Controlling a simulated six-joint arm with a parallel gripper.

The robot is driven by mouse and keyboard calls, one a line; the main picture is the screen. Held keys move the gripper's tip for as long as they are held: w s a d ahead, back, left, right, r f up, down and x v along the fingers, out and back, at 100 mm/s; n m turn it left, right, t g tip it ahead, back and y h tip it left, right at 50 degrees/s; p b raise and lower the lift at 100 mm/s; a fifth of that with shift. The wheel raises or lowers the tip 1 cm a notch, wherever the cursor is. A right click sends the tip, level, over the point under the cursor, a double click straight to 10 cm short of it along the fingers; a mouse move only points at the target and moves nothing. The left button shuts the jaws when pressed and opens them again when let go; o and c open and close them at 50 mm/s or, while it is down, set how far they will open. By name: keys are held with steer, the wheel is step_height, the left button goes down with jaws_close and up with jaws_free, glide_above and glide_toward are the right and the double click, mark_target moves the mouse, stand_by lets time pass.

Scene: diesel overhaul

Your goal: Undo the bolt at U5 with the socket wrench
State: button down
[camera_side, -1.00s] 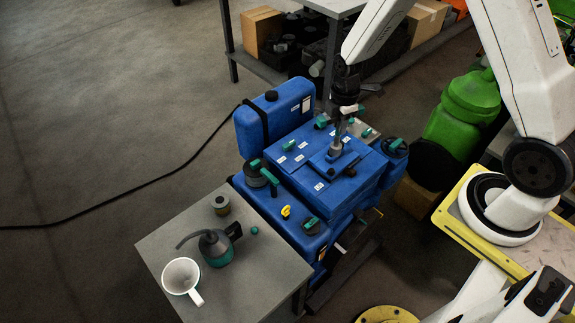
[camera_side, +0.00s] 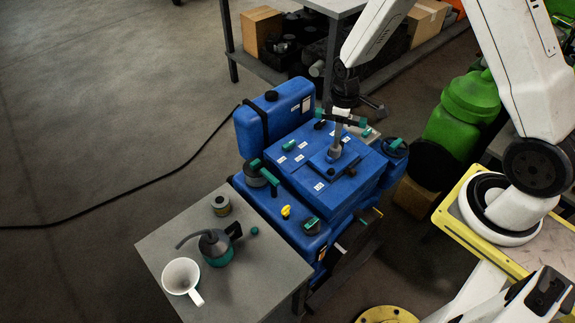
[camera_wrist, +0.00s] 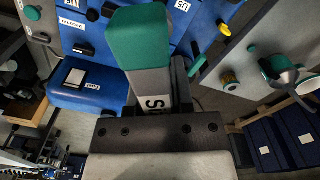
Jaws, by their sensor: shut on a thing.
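The socket wrench (camera_side: 336,133) stands upright on the blue engine block (camera_side: 300,178), its grey shaft reaching down to a raised blue part on the top. The bolt under its socket is hidden. My gripper (camera_side: 343,111) is at the top of the wrench, shut on its handle. In the wrist view the handle (camera_wrist: 138,45) shows a teal end and a grey body with a partly hidden label, between the dark jaws of my gripper (camera_wrist: 155,95).
A grey table (camera_side: 255,275) at the front left holds a white mug (camera_side: 181,277), an oil can (camera_side: 215,248) and a small jar (camera_side: 221,205). Teal-handled parts and a yellow piece (camera_side: 286,211) sit on the block. A green container (camera_side: 463,115) stands at the right.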

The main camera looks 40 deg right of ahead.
mark_target(335, 147)
steer(key=m, duration=0.6)
steer(key=shift+f, duration=0.4)
steer(key=m, duration=0.6)
steer(key=shift+f, duration=0.4)
steer(key=m, duration=0.6)
steer(key=shift+f, duration=0.4)
steer(key=m, duration=0.6)
steer(key=shift+f, duration=2)
steer(key=shift+f, duration=0.1)
steer(key=shift+f, duration=0.8)
